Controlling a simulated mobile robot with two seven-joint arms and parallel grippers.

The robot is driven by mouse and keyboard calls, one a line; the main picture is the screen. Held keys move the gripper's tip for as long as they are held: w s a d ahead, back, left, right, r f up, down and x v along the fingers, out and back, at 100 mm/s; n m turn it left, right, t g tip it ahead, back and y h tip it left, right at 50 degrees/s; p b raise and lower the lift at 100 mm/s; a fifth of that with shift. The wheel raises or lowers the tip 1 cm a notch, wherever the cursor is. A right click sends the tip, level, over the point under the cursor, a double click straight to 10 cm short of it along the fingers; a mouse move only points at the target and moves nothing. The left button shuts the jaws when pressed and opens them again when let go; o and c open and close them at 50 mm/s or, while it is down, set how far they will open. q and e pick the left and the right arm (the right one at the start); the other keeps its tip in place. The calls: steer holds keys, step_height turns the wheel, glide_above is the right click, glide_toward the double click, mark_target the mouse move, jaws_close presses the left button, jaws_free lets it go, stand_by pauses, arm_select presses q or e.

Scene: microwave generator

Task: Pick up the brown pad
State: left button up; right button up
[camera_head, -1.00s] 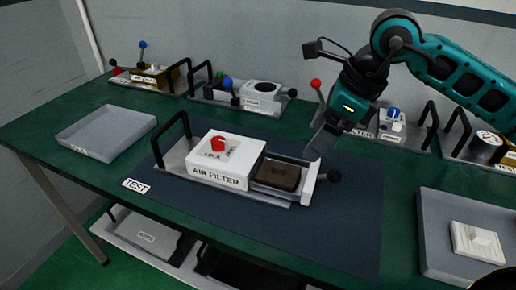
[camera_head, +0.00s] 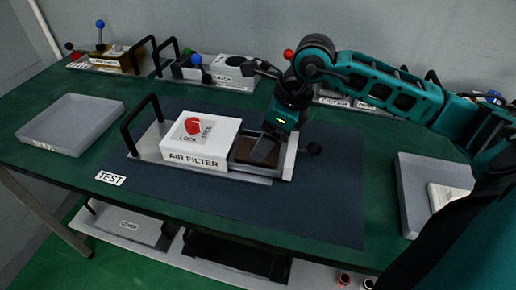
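The brown pad (camera_head: 245,152) sits in the open recess at the right end of the air filter unit (camera_head: 195,164), beside its white block with the red knob. My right gripper (camera_head: 265,152) points down over the right part of the pad, and its fingers hide part of it. I cannot tell whether the fingers touch the pad or how far apart they are. My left gripper is not in view.
The unit stands on a dark blue mat (camera_head: 320,205) on the green table. A grey tray (camera_head: 70,122) lies at the left, and another grey tray (camera_head: 409,210) with a white part at the right. Several other units line the back.

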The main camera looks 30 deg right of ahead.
steer(key=shift+x, duration=1.35)
steer(key=c, duration=0.7)
steer(key=shift+r, duration=0.1)
